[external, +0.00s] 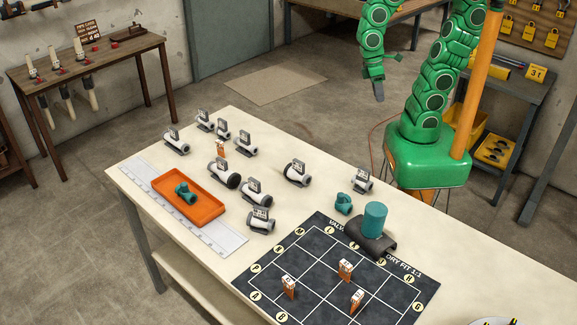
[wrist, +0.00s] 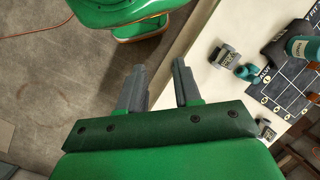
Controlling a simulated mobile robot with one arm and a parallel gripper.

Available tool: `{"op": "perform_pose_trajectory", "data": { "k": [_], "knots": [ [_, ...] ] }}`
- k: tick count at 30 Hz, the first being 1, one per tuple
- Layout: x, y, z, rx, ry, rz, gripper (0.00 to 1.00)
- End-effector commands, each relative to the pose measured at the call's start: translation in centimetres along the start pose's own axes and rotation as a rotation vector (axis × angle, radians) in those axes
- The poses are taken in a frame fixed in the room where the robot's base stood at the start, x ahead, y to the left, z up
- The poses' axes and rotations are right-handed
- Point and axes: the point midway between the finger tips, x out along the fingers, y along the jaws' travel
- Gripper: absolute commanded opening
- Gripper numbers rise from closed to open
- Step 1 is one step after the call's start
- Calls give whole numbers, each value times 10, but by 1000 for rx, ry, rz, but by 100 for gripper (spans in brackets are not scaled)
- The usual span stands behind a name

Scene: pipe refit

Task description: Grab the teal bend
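The teal bend (external: 344,203) is a short, stubby elbow lying on the white table, left of a larger teal cylinder (external: 375,218) on a dark saddle (external: 376,246). The bend also shows in the wrist view (wrist: 248,72), at the right, near the mat's corner. Another teal fitting (external: 186,193), with a branch, lies in an orange tray (external: 206,208). My gripper (external: 377,92) hangs behind the table's far edge, well away from the bend. In the wrist view its two fingers (wrist: 160,82) are apart with nothing between them.
A grey-white tagged fitting (external: 362,181) stands close behind the bend; several similar ones (external: 297,173) are spread to the left. A dark gridded mat (external: 320,265) with small orange-and-white markers covers the front right. A ruler strip (external: 165,205) runs along the table's left end.

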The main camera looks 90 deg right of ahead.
Motion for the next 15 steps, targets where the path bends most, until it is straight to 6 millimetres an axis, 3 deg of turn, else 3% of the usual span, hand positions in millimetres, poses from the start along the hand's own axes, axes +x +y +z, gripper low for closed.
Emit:
{"op": "perform_pose_trajectory", "data": {
  "k": [15],
  "knots": [
    [28,-71,-60,162,-183,-247,33]
  ]
}}
